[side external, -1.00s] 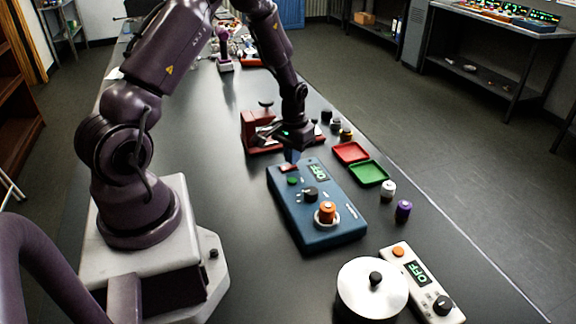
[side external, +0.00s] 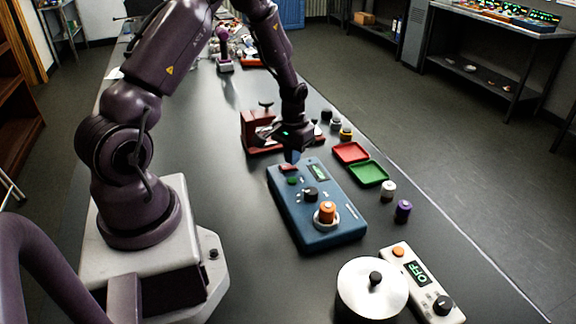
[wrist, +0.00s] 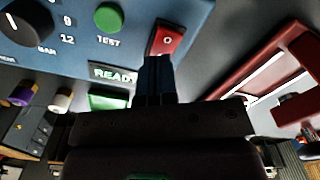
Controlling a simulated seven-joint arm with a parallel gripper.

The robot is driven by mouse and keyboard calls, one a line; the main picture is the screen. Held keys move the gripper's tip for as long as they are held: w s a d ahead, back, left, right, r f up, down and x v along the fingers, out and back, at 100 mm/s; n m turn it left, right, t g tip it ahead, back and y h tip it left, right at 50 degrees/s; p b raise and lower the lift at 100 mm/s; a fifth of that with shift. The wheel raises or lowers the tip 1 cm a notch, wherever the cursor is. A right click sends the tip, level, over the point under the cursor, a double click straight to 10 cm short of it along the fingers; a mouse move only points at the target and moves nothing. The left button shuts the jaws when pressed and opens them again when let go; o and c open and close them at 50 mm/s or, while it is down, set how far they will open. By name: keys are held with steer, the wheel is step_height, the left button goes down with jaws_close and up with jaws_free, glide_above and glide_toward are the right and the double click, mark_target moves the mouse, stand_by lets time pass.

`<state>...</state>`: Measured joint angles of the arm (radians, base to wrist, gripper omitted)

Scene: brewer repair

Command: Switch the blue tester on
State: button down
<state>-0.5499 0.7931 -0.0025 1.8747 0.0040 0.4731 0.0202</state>
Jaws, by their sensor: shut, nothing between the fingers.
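The blue tester (side external: 333,237) lies on the bench in front of my arm, and its top face also fills the upper left of the wrist view (wrist: 150,12). It has a red rocker switch (wrist: 168,38) at its corner, a green TEST button (wrist: 109,18) and a black knob (wrist: 24,28). Its display (wrist: 113,73) is lit and reads READY in the wrist view. An orange-topped part (side external: 327,211) sits in a pale ring on the tester. My gripper (side external: 293,157) is shut and empty, its fingertips at the red switch; I cannot tell whether they touch it.
A dark red clamp-like fixture (side external: 262,134) stands just behind the tester. Red (side external: 350,152) and green (side external: 369,173) trays lie to its right, with several small capped parts nearby. A white device (side external: 425,285) reading OFF and a round silver-lidded pot (side external: 371,289) stand in front.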

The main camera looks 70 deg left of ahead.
mark_target(287, 173)
steer(key=shift+r, duration=3)
steer(key=shift+s+d, duration=0.15)
steer(key=shift+s, duration=0.1)
steer(key=shift+s+d+f+g+h, duration=0.1)
steer(key=shift+s+d+g+h, duration=0.3)
steer(key=shift+s, duration=0.45)
steer(key=s+d+r+m+t, duration=0.3)
steer(key=s+d+r, duration=0.3)
steer(key=d+r, duration=0.3)
steer(key=s+d+r+m+t, duration=0.3)
steer(key=s+d+r, duration=0.3)
steer(key=d+r, duration=0.4)
step_height(287, 173, up, 5)
steer(key=shift+d+f+y, duration=0.15)
steer(key=shift+d+y, duration=0.05)
steer(key=shift+y, duration=0.2)
